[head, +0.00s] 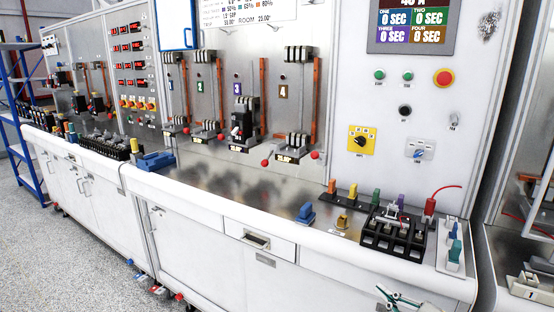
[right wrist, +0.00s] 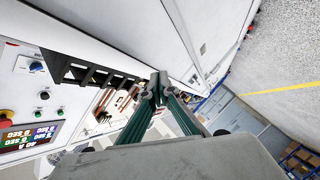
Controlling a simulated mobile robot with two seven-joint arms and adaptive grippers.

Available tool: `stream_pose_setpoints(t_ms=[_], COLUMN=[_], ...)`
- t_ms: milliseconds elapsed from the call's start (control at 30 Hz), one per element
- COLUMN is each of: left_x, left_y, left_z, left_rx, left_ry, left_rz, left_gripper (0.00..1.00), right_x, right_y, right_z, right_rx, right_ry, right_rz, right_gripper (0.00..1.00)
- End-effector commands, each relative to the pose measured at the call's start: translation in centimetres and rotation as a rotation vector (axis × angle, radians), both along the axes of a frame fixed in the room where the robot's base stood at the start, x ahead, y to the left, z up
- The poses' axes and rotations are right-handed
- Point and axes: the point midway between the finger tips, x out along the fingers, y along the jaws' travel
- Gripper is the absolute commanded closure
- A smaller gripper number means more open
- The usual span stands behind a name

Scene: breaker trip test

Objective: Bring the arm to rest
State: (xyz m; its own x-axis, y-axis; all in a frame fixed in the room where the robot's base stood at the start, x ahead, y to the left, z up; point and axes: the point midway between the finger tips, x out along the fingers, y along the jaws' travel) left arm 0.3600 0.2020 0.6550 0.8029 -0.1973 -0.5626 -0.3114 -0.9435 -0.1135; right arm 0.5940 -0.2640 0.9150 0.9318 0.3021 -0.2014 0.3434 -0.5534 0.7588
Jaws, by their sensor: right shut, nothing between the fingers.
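My right gripper (head: 388,298) shows at the bottom edge of the head view, in front of the bench's white front panel and below its rounded edge. Most of the right arm is out of the picture. In the right wrist view the green fingers (right wrist: 158,90) meet at their tips, shut with nothing between them. The black breaker holder (head: 394,236) stands on the bench top above and behind the gripper, apart from it. My left gripper does not show in either view.
The test bench (head: 200,190) has a padded white front edge. A blue clamp (head: 306,214) sits on the metal top. Open floor (head: 60,240) lies at left.

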Motion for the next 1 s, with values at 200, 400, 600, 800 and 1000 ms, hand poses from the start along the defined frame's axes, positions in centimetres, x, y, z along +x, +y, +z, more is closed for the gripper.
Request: stream_pose_setpoints(t_ms=[200, 400, 600, 800, 1000], left_x=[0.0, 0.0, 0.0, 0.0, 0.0], left_y=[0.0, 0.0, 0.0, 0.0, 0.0], left_z=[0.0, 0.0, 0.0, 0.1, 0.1], left_rx=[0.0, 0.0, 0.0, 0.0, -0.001], left_ry=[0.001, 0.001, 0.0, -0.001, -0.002], left_rz=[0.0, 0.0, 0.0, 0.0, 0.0], left_gripper=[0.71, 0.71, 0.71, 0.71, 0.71], right_x=[-8.4, -17.1, -22.4, -23.4, -23.4], right_y=[2.7, 4.8, 6.0, 6.2, 6.2], right_z=[-13.1, -21.6, -25.3, -25.9, -25.9], right_rx=[0.271, 0.458, 0.552, 0.569, 0.568], right_ry=[0.251, 0.439, 0.536, 0.553, 0.553], right_rz=[-0.123, -0.26, -0.347, -0.364, -0.362], right_gripper=[1.0, 1.0, 1.0, 1.0, 1.0])
